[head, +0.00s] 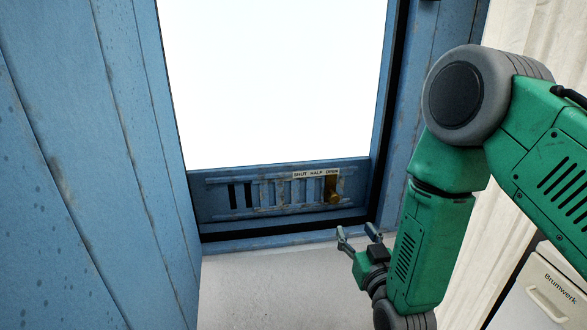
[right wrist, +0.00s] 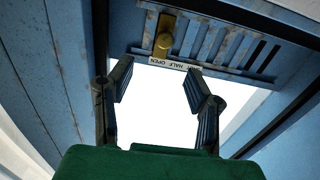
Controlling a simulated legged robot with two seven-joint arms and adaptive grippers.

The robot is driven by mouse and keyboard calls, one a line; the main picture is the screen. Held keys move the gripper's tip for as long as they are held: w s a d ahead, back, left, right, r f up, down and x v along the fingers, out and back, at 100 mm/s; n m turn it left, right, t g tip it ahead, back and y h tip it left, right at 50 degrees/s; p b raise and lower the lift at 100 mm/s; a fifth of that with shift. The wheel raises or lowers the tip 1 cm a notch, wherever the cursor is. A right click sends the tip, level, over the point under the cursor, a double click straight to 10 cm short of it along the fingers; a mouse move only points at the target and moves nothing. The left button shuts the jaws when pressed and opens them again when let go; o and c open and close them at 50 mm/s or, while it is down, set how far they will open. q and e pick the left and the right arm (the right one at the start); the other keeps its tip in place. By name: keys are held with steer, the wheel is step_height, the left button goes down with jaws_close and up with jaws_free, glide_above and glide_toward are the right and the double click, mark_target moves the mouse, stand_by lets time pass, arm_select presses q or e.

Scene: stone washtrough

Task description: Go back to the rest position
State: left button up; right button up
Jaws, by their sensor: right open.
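My right gripper (head: 357,234) is open and empty in the head view, in front of and below the blue vent panel (head: 230,213). A brass knob (head: 333,190) is at the right end of the vent, under the word OPEN on the white label (head: 316,174). In the right wrist view the open fingers (right wrist: 158,80) have nothing between them but the bright opening behind. The knob (right wrist: 165,36) shows beyond them, apart from the fingers. My left gripper is in neither view.
Blue plank boards (head: 90,160) stand close on the left. A bright white opening (head: 275,80) is above the vent. A pale surface (head: 265,285) lies below it. A white unit marked Brumwerk (head: 552,290) stands at the lower right, near my right arm.

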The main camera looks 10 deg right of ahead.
steer(key=s+d+f+g, duration=0.1)
steer(key=s+f+g, duration=0.5)
steer(key=f, duration=0.5)
steer(key=s+d+f+g, duration=0.1)
steer(key=s+f+g, duration=0.2)
steer(key=s, duration=0.6)
steer(key=s+d+f+g, duration=0.2)
steer(key=s+f+g, duration=0.2)
steer(key=s, duration=0.5)
steer(key=s+d+f+g, duration=0.1)
steer(key=s+f+g, duration=0.3)
steer(key=s, duration=0.6)
steer(key=shift+d+f+n+b, duration=0.2)
steer(key=shift+f+n+b, duration=0.1)
steer(key=shift+f+b, duration=0.05)
steer(key=shift+w+f, duration=0.1)
steer(key=shift+w, duration=0.05)
